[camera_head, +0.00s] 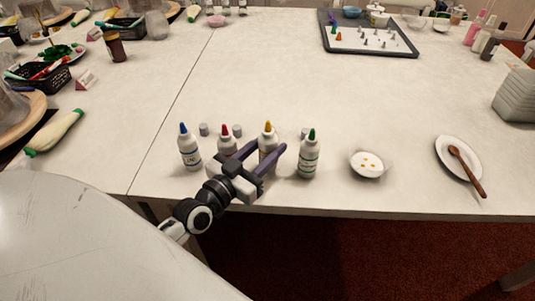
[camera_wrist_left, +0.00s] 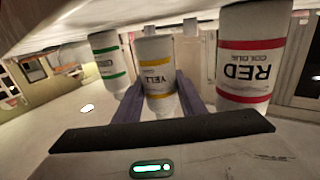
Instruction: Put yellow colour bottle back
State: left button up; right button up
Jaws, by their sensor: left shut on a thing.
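The yellow colour bottle (camera_head: 267,142), white with a yellow tip, stands upright in a row of bottles near the table's front edge. My left gripper (camera_head: 262,150) is shut on it; its two fingers lie on either side of the bottle. In the left wrist view the yellow-banded bottle (camera_wrist_left: 157,78) sits between the fingers (camera_wrist_left: 162,95). The picture is upside down there. I cannot tell whether its base touches the table. My right gripper is not in view.
The red bottle (camera_head: 227,147) and the blue bottle (camera_head: 189,152) stand to the left, the green bottle (camera_head: 309,158) close to the right. Grey caps (camera_head: 237,130) lie behind. A small white bowl (camera_head: 368,163) and a plate with a wooden spoon (camera_head: 449,146) are further right. The table's middle is clear.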

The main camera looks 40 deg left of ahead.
pick_arm(q)
jog(key=shift+f, duration=0.75)
jog(key=shift+o, duration=1.3)
jog(key=shift+f, duration=0.15)
jog(key=o, duration=0.4)
jog(key=s, duration=1.2)
jog(key=shift+a+r, duration=0.2)
jog(key=shift+a, duration=0.05)
